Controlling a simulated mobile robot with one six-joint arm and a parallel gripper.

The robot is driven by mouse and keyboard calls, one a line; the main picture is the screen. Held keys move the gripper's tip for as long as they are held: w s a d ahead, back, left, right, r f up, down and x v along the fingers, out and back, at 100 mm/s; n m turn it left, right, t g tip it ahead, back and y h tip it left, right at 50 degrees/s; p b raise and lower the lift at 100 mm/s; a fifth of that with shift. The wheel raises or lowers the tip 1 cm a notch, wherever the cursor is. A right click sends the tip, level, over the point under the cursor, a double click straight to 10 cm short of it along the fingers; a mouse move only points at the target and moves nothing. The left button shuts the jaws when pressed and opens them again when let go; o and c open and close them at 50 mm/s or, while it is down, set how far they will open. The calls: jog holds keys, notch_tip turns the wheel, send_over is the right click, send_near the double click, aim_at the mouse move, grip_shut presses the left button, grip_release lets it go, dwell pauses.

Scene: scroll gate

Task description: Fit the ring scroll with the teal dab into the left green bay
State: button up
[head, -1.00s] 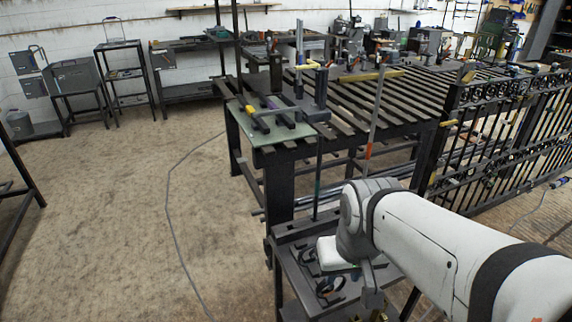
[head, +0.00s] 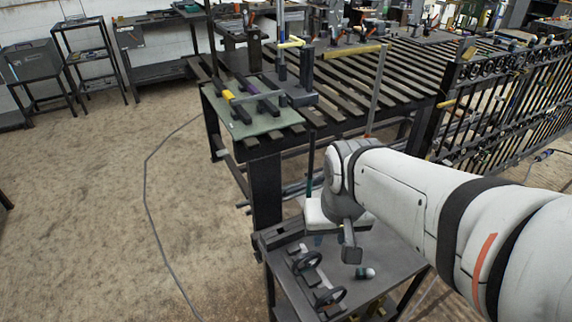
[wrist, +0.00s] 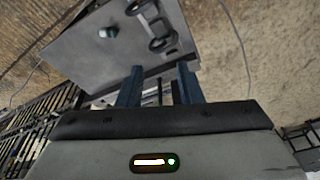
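Two dark ring scrolls lie on the small grey cart top, a rear one (head: 308,261) and a front one (head: 330,297). In the wrist view they show near the top, one at the edge (wrist: 138,6) and one lower (wrist: 163,44). I cannot make out a teal dab on either. My gripper (wrist: 158,76) has its two blue-grey fingers apart, with no scroll between them, near the cart's edge. In the head view my arm mostly hides it. I cannot pick out the left green bay in these frames.
A small white-and-green piece (head: 365,273) lies on the cart (head: 385,258) right of the rings. A slatted bench (head: 350,95) with a pale green plate (head: 262,124) stands behind. A black gate (head: 500,110) is at right. Open floor (head: 90,200) lies left, crossed by a cable.

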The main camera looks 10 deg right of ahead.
jog(key=w+f+m+g, duration=0.1)
jog(key=w+f+m, duration=0.5)
jog(key=w+m, duration=0.15)
jog(key=m+g, duration=0.1)
jog(key=m, duration=0.5)
send_near(308, 253)
notch_tip(308, 253, down, 10)
jog(key=b, duration=0.9)
jog(key=shift+r, duration=0.1)
grip_shut()
jog(key=shift+w+r, duration=0.1)
jog(key=shift+r, duration=0.1)
jog(key=shift+r+p, duration=1.1)
jog(key=shift+r, duration=0.15)
